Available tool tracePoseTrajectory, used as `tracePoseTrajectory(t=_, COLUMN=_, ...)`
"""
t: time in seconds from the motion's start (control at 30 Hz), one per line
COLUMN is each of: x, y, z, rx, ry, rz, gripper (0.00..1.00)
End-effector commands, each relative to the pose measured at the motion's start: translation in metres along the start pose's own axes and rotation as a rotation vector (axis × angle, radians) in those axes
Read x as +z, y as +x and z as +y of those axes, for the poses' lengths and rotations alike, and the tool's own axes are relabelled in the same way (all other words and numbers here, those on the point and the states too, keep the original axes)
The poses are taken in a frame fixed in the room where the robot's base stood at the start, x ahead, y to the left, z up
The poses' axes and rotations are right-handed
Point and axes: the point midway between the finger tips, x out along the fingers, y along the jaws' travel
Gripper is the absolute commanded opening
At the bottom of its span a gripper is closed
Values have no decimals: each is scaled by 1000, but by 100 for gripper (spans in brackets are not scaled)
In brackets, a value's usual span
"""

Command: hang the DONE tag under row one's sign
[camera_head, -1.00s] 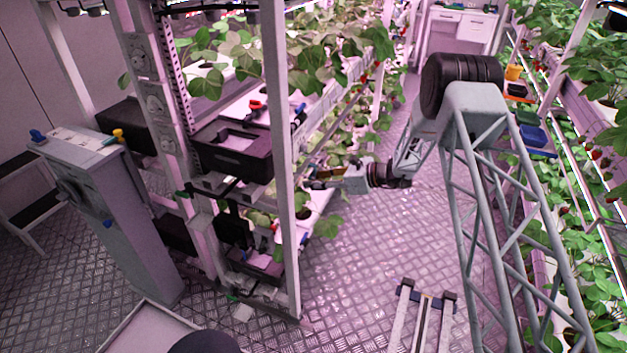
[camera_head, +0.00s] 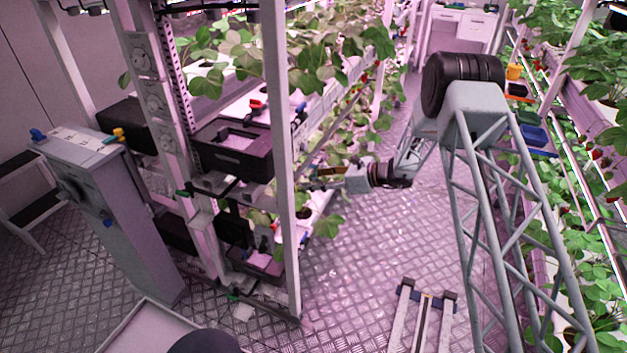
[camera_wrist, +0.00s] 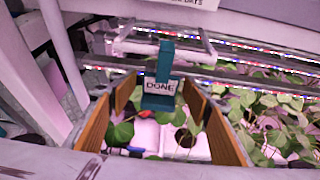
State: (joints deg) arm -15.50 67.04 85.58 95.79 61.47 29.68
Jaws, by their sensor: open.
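The DONE tag (camera_wrist: 161,87) is a small white label on a teal hanger (camera_wrist: 165,60), in the middle of the wrist view. It hangs upright, and its upper end overlaps a pale bracket (camera_wrist: 135,47); I cannot tell exactly how it is held there. A white sign (camera_wrist: 195,3) with dark lettering is cut off at the top edge, above the tag. My gripper (camera_wrist: 158,118) is open, its orange-brown fingers on either side of the tag with gaps between. In the head view my gripper (camera_head: 322,178) is at the rack's aisle side, partly hidden by leaves and small.
Strawberry plants (camera_wrist: 275,115) and light strips lie behind the tag. In the head view a white rack post (camera_head: 281,150) stands left of my gripper, beside a black bin (camera_head: 232,165).

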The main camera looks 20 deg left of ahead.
Motion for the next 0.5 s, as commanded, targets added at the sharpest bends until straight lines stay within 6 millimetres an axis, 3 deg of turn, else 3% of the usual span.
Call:
tracePoseTrajectory(t=0.27, x=0, y=-21, z=-1, rx=-2, ry=0, rz=0, gripper=44)
tracePoseTrajectory(t=0.5, x=0, y=-54, z=-1, rx=-2, ry=0, rz=0, gripper=44)
